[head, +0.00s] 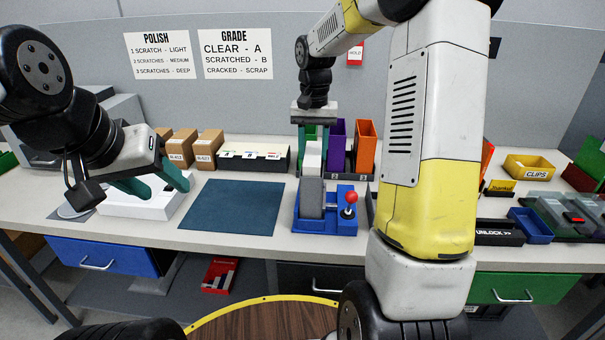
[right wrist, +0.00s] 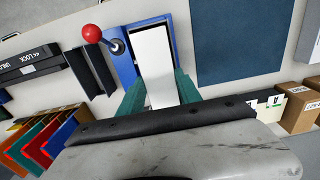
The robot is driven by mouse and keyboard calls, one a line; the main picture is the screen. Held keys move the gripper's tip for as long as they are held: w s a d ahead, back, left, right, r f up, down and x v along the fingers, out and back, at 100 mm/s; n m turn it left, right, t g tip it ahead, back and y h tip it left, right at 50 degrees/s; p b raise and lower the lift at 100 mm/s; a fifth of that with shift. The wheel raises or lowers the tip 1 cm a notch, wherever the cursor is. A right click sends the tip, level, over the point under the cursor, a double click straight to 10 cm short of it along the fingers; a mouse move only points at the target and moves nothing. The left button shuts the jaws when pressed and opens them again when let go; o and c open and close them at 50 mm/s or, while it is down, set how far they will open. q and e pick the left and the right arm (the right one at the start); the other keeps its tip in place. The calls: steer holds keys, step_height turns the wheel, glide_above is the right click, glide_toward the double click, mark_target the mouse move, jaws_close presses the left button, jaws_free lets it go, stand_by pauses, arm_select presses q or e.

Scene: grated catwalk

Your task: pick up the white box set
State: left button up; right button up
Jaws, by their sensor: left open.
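A low white box (head: 145,209) lies on the left of the bench in the head view. My left gripper (head: 160,184) is open over it, and its teal fingers hide part of the box. I cannot tell whether they touch it. A tall narrow block, white on top (head: 312,155) and grey in front, stands on a blue base near the bench middle. My right gripper (head: 312,132) has its teal fingers on either side of this block. The right wrist view shows the white top (right wrist: 153,65) between the fingers (right wrist: 160,93); whether they press on it is unclear.
A dark blue mat (head: 230,207) lies between the white box and the blue base (head: 340,222). A red-knobbed lever (head: 350,198) rises beside the block. Brown boxes (head: 182,146) and coloured bins (head: 365,145) stand behind. My right arm hides the bench right of the middle.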

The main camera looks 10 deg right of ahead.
jaws_close()
steer(key=shift+r, duration=0.15)
